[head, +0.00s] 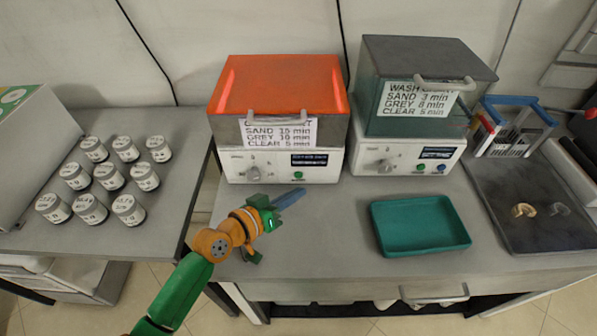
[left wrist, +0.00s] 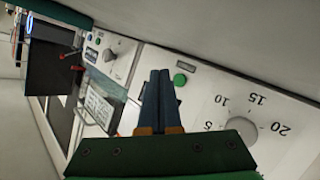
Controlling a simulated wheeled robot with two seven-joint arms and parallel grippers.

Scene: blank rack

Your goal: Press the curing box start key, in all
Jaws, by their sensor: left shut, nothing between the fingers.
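The curing box (head: 281,95) has an orange lid, a white front panel, a dial (head: 254,173) and a small dark display. Its green start key (head: 298,175) is at the right of the panel, below the display. My left gripper (head: 301,191) is shut and empty, its blue fingertips in front of and just below the key. In the left wrist view the shut fingers (left wrist: 161,88) point at the panel, with the green key (left wrist: 180,80) just right of the tips. Whether they touch cannot be told. My right gripper is not in view.
A grey wash unit (head: 421,90) stands right of the curing box. A teal tray (head: 420,224) lies in front of it. A dark mat (head: 535,195) with a rack (head: 511,126) is at far right. Several labelled jars (head: 109,177) stand on the left table.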

